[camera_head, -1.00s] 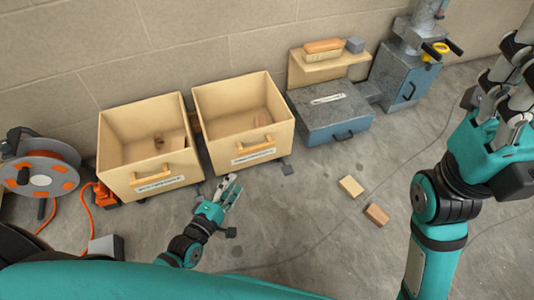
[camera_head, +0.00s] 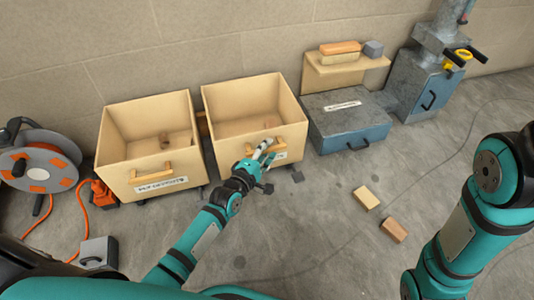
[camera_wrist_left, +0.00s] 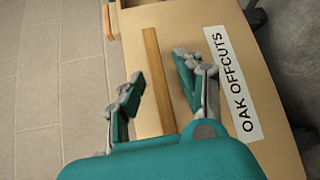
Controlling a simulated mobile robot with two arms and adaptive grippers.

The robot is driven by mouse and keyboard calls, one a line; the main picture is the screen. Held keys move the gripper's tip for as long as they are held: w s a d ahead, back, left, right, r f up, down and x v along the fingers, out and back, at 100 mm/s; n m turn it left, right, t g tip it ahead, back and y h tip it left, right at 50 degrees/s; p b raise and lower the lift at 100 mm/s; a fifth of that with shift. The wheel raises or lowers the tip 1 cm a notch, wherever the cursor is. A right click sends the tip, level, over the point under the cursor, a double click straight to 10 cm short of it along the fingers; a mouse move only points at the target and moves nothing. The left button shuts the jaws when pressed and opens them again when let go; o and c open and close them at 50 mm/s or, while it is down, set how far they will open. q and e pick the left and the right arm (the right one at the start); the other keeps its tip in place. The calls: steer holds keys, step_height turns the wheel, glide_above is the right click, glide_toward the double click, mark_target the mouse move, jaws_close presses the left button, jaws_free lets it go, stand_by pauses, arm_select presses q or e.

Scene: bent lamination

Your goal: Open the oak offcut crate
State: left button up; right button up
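The oak offcut crate (camera_head: 232,152) is a pale wooden, open-topped box against the back wall, the right one of two similar crates. Its front label reads OAK OFFCUTS in the left wrist view (camera_wrist_left: 234,84). A wooden bar handle (camera_wrist_left: 156,82) is on that front face. My left gripper (camera_head: 268,150) is at the crate's front, partly covering the handle and label in the head view. In the left wrist view its fingers (camera_wrist_left: 158,88) are spread, one on each side of the handle, with gaps to it. My right gripper is out of view; only its arm shows.
A similar crate (camera_head: 118,180) stands to the left. A grey-blue lidded box (camera_head: 345,120) stands to the right. Two small wood blocks (camera_head: 367,197) (camera_head: 393,230) lie on the floor. A cable reel (camera_head: 40,170) stands at far left.

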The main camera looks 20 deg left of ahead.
arm_select(q)
steer(key=shift+w, duration=0.1)
jaws_close()
stand_by(0.5)
